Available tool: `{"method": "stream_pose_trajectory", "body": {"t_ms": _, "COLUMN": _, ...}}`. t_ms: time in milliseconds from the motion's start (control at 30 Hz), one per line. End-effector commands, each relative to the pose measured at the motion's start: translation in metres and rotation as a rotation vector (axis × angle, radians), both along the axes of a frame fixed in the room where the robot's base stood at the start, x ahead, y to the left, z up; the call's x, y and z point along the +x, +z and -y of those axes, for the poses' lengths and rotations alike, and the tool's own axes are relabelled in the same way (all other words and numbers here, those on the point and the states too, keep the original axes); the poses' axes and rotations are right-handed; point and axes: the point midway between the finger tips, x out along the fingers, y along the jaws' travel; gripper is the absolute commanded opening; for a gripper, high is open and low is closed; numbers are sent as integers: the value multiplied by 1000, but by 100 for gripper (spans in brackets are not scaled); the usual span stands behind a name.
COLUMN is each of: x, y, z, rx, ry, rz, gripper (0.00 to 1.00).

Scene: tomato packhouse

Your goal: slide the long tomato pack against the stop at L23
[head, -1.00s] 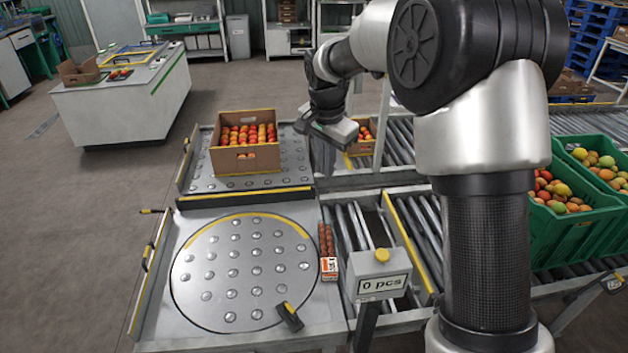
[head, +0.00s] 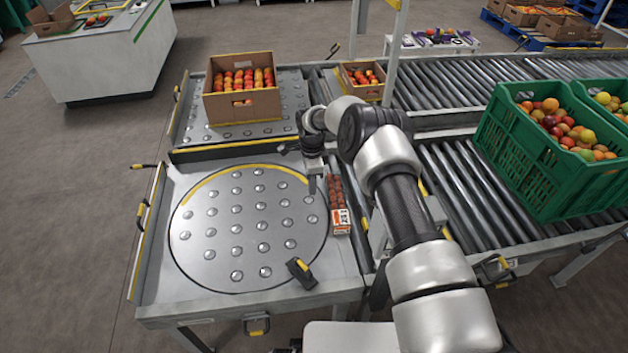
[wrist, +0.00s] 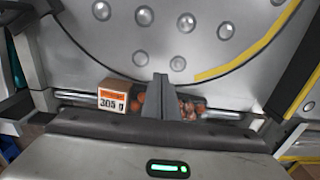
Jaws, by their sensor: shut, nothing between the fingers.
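The long tomato pack (head: 341,219) is a narrow row of red tomatoes with an orange and white label at its near end. It lies along the right edge of the round ball table (head: 236,253). In the wrist view the label end (wrist: 113,97) reads 305 g. My gripper (head: 313,190) is shut and empty, low beside the pack's left side near its far part. In the wrist view its shut fingers (wrist: 161,84) hide the pack's middle. I cannot tell whether they touch it. No L23 marking is legible, so I cannot tell which part is the stop.
A cardboard box of tomatoes (head: 242,105) stands on the ball plate behind, and a smaller box (head: 360,88) is to its right. Green crates of fruit (head: 540,170) stand on the roller conveyor (head: 465,205) at right.

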Motion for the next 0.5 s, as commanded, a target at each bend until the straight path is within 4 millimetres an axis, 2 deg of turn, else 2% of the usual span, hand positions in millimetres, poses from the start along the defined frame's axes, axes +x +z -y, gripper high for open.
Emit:
{"method": "stream_pose_trajectory", "body": {"t_ms": 33, "x": -1, "y": -16, "z": 0, "rx": 0, "ry": 0, "rz": -2, "gripper": 0}}
{"method": "stream_pose_trajectory", "body": {"t_ms": 233, "x": -1, "y": -56, "z": 0, "rx": 0, "ry": -1, "rz": -1, "gripper": 0}}
{"method": "stream_pose_trajectory", "body": {"t_ms": 300, "x": 4, "y": -49, "z": 16, "rx": 1, "ry": -5, "rz": 2, "gripper": 0}}
{"method": "stream_pose_trajectory", "body": {"t_ms": 500, "x": 7, "y": -50, "z": 35, "rx": 1, "ry": -2, "rz": 1, "gripper": 0}}
